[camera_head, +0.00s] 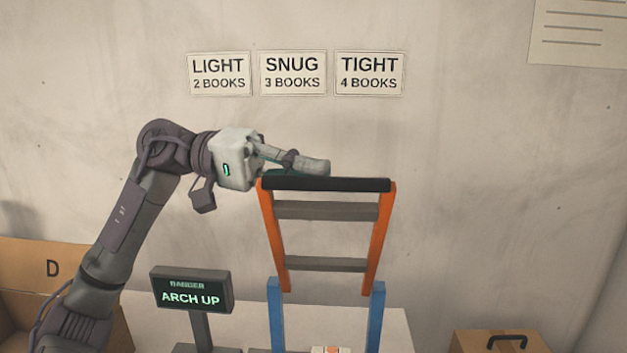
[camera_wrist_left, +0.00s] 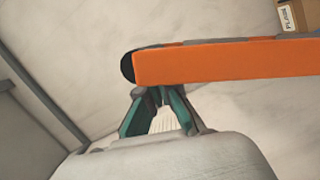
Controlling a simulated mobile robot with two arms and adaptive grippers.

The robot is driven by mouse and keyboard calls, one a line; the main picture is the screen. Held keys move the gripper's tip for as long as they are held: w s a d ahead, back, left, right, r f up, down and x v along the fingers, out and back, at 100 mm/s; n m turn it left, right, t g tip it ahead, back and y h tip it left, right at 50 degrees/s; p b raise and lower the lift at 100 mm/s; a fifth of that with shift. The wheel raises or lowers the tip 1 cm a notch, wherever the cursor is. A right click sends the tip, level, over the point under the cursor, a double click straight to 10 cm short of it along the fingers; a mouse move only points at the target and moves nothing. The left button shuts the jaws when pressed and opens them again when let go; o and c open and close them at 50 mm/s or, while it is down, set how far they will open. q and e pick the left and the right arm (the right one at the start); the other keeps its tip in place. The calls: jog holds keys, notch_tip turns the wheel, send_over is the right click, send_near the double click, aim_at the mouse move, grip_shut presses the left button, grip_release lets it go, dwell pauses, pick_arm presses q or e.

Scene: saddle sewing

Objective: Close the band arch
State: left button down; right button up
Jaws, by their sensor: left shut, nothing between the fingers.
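The band arch stands upright, with an orange frame (camera_head: 379,241), grey crossbars and a black bar (camera_head: 350,185) along its top. Its lower ends meet blue posts (camera_head: 377,312). My left gripper (camera_head: 322,167) reaches in from the left at the top bar, shut and empty, its fingers lying just over or behind the bar's left half. In the left wrist view the orange side (camera_wrist_left: 225,63) crosses just ahead of my teal-sided fingers (camera_wrist_left: 160,93). I cannot tell whether they touch. My right gripper is in neither view.
A small display (camera_head: 191,290) reads "ARCH UP" left of the arch. Signs hang on the wall behind. Space right of the arch is clear.

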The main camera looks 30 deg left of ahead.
pick_arm(q)
jog(key=s+d+f+m+b, duration=0.3)
jog(key=s+f+b, duration=0.2)
jog(key=s+b, duration=0.2)
jog(key=shift+s+d+m+y+b, duration=0.3)
jog(key=shift+d+y+b, duration=0.1)
jog(key=shift+b, duration=0.15)
jog(key=shift+a, duration=0.15)
